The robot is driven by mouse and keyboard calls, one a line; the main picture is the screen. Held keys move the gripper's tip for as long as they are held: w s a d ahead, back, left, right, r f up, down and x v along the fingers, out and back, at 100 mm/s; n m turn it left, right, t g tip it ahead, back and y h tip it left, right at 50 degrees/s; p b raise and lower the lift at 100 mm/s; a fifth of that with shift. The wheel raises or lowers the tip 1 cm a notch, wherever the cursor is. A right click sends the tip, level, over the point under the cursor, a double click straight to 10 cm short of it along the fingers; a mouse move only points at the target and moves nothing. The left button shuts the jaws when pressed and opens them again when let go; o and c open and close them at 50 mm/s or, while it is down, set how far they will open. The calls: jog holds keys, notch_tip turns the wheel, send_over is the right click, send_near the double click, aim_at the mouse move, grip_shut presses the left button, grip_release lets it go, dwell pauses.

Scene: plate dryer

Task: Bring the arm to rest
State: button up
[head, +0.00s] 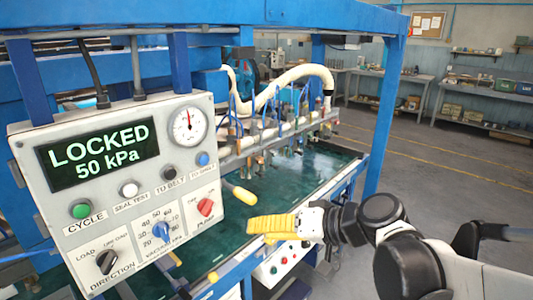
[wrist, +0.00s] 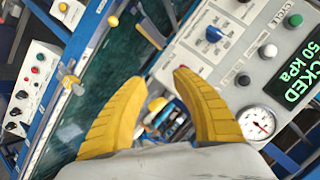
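My gripper (head: 252,228) has yellow fingers and hangs in front of the plate dryer, just right of the control panel's lower right part in the head view. In the wrist view, the fingers of my gripper (wrist: 158,77) stand apart with nothing between their tips. My arm reaches in from the lower right of the head view. The grey control panel (head: 60,220) has a display (head: 98,160) reading LOCKED 50 kPa. The panel also shows in the wrist view (wrist: 262,88), to the right of the fingers.
The panel carries a gauge (head: 190,126), a green button (head: 81,210), a red knob (head: 206,207) and a black direction knob (head: 107,262). A yellow-ended lever (head: 243,196) sticks out near my fingers. A blue frame post (head: 388,115) stands right of the wet green bed (head: 290,178). Open floor (head: 455,165) lies beyond.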

jog(key=s+d+f+m+h, duration=0.1)
jog(key=s+d+f+h, duration=0.1)
jog(key=d, duration=0.5)
jog(key=s+d+f+m+h, duration=0.1)
jog(key=s+d+f+h, duration=0.2)
jog(key=s+d+h, duration=0.2)
jog(key=s+d+f+h, duration=0.2)
jog(key=s+d, duration=0.3)
jog(key=d, duration=0.3)
jog(key=shift+s+d+f+m+t+h, duration=0.35)
jog(key=shift+s+m+t+h, duration=0.05)
jog(key=shift+h, duration=0.5)
